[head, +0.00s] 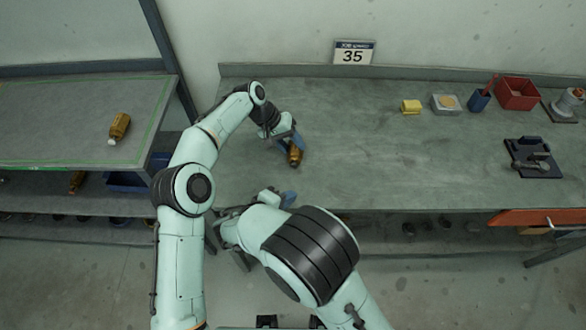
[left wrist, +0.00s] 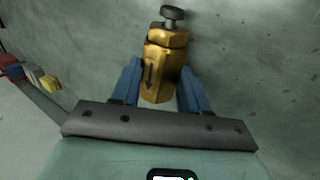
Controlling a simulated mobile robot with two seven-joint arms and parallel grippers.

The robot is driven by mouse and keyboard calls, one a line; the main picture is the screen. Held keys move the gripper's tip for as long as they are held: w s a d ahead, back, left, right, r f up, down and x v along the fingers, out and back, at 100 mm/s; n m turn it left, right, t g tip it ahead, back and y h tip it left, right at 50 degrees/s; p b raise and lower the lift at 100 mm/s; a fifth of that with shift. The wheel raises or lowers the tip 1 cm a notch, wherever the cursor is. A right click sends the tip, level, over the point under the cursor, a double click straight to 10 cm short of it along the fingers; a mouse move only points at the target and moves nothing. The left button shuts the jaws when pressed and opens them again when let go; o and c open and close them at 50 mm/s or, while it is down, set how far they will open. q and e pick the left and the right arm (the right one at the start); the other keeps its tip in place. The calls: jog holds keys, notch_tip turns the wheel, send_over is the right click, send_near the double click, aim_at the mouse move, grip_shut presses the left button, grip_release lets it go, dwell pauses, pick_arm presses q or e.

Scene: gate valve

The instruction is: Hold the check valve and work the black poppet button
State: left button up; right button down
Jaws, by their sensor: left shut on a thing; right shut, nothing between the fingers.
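The brass check valve (head: 295,155) is at the left part of the workbench in the head view. My left gripper (head: 287,142) is shut on it. In the left wrist view the check valve (left wrist: 160,72) sits between the blue fingers of my left gripper (left wrist: 157,88), with a dark arrow on its side. The black poppet button (left wrist: 172,14) sticks out at its far end, clear of the fingers. My right gripper (head: 288,199) is shut and empty near the bench's front edge, apart from the valve; my right arm partly hides it.
Another brass valve (head: 119,127) lies on the side table at left. A yellow block (head: 411,106), grey box (head: 446,104), blue cup (head: 479,99), red bin (head: 517,93) and black fixture (head: 533,158) stand at right. The bench middle (head: 380,150) is clear.

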dwell(0.3)
pick_arm(q)
jog(key=o, duration=1.2)
jog(key=shift+c, duration=0.2)
jog(key=shift+o, duration=0.4)
